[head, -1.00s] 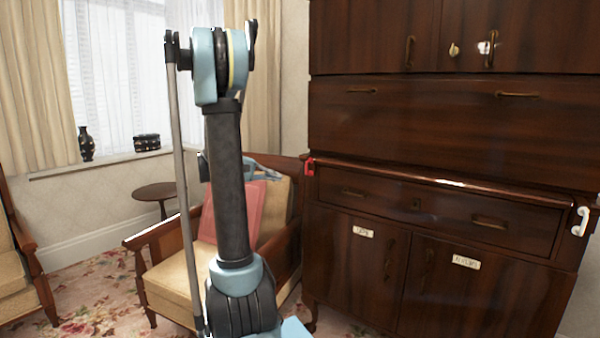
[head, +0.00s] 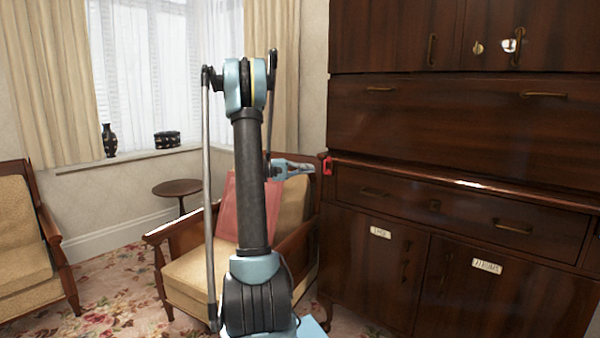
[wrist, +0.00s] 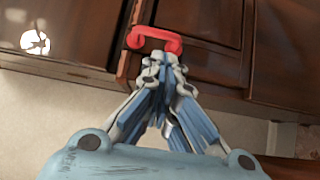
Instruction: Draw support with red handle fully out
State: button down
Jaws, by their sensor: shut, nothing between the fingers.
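The red handle (head: 327,166) is fixed at the left front end of the cabinet ledge, above the drawer row. It also shows in the wrist view (wrist: 153,40) as a red bracket at the top centre. The support itself cannot be told apart from the dark wood around it. My gripper (head: 309,168) points right, just left of the red handle in the head view. In the wrist view its fingertips (wrist: 164,62) are together just below the red handle, with nothing between them. I cannot tell whether they touch it.
The dark wooden cabinet (head: 450,135) fills the right side. An armchair with a pink cushion (head: 232,205) stands behind and beside my arm, close to the cabinet's left side. A small round table (head: 178,188) and another armchair (head: 22,235) stand further left. Patterned carpet (head: 110,290) is open at lower left.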

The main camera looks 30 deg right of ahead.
jog(key=shift+x, duration=2.55)
